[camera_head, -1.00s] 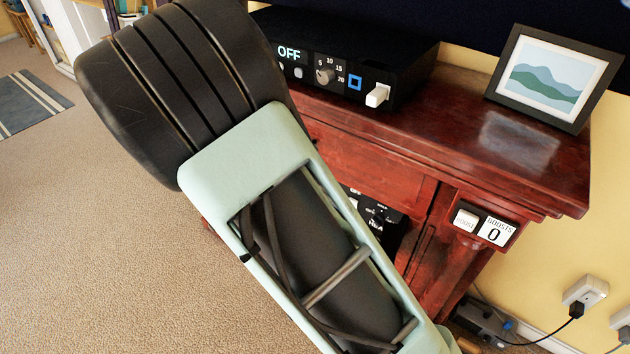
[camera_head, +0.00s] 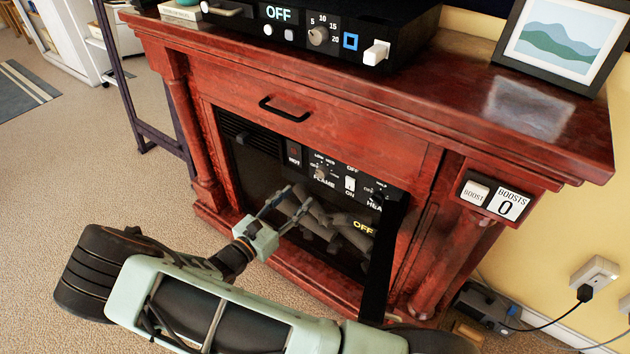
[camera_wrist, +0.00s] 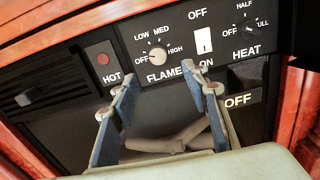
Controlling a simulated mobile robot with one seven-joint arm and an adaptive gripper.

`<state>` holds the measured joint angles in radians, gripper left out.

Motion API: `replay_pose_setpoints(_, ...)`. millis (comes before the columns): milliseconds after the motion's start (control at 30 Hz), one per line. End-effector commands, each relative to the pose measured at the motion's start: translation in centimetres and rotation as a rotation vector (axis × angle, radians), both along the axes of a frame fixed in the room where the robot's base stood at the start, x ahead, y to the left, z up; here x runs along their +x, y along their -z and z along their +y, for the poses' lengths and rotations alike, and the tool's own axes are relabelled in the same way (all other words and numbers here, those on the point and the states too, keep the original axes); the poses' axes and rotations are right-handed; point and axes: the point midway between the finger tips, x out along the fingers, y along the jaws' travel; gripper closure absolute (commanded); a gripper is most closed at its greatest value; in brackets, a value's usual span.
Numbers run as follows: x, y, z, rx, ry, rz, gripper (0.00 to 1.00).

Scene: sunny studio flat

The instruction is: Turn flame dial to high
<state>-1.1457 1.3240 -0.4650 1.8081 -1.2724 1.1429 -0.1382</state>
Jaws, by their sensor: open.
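The flame dial (camera_head: 320,174) is a small round knob on the black control panel of the red wooden fireplace. In the wrist view the flame dial (camera_wrist: 158,54) has OFF, LOW, MED and HIGH around it, and its pointer seems turned toward the OFF side. My gripper (camera_head: 286,210) is in front of the fireplace opening, below the panel. In the wrist view my gripper (camera_wrist: 160,92) is open, its two fingers spread below the dial with nothing between them. The fingers appear apart from the dial.
Beside the dial are a HOT lamp (camera_wrist: 102,58), a white rocker switch (camera_wrist: 204,40) and a HEAT dial (camera_wrist: 250,32). A black door (camera_head: 384,262) stands open at the right of the firebox. A drawer handle (camera_head: 284,109) sticks out above. Carpet lies clear at left.

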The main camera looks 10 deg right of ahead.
Motion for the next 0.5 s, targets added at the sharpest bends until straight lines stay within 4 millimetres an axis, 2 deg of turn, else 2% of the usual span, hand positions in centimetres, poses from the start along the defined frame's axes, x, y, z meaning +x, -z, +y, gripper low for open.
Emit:
replay_pose_setpoints(167, 0.7, 0.5, -0.4, -0.023, -0.018, 0.016, 0.58)
replay_pose_setpoints(500, 5.0, 0.6, -4.7, -0.021, -0.015, 0.012, 0.58)
